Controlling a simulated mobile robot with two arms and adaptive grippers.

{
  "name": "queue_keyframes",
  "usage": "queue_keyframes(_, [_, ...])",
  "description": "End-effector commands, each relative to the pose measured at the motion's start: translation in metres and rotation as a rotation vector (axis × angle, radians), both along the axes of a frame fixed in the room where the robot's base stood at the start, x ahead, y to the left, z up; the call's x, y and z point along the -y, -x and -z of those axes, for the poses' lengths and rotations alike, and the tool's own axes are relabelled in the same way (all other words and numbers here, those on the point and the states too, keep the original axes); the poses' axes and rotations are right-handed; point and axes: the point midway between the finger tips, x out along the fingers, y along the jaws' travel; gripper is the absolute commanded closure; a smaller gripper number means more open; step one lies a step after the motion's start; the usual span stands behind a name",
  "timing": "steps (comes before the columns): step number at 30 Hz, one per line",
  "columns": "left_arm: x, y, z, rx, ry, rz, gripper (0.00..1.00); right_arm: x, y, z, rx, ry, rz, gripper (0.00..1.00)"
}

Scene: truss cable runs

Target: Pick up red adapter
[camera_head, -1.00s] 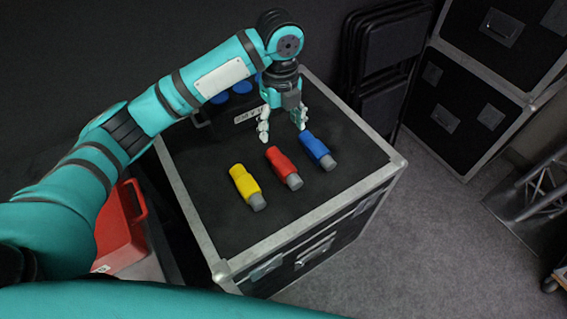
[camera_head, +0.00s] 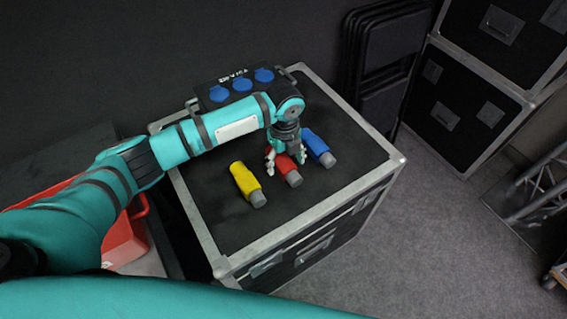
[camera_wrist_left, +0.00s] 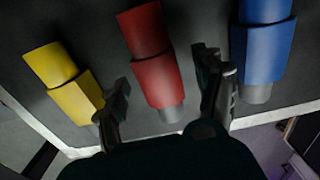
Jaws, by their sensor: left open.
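The red adapter (camera_head: 284,168) lies in the middle of a row of three on top of the black flight case; it has a grey end. In the left wrist view the red adapter (camera_wrist_left: 152,62) shows between the two fingers. My left gripper (camera_head: 286,163) is open, with one finger on each side of the red adapter. I cannot tell whether the fingers touch it. The gripper hides part of the adapter in the head view. My right gripper is not in view.
The yellow adapter (camera_head: 243,180) lies to the left and the blue adapter (camera_head: 316,145) to the right, close to the fingers. A box with blue round sockets (camera_head: 242,86) stands at the back of the flight case (camera_head: 240,215). A red toolbox (camera_head: 122,243) is at left.

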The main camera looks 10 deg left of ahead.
Motion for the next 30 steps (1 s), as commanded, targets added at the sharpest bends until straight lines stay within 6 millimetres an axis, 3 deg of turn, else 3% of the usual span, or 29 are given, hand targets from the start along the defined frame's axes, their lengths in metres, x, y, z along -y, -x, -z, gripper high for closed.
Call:
queue_keyframes(3, [-0.0013, 0.0006, 0.0135, -0.001, -0.002, -0.002, 0.31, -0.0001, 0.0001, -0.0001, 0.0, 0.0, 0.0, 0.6])
queue_keyframes(11, [-0.001, 0.0002, 0.0166, 0.001, -0.001, -0.001, 0.31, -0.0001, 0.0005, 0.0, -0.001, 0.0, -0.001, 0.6])
queue_keyframes(27, [-0.0011, 0.0002, 0.0161, 0.001, -0.001, -0.001, 0.99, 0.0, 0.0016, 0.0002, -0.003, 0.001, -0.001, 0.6])
queue_keyframes(30, [-0.0008, -0.0001, 0.0155, 0.002, -0.001, -0.001, 0.99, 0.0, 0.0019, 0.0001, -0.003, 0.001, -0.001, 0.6])
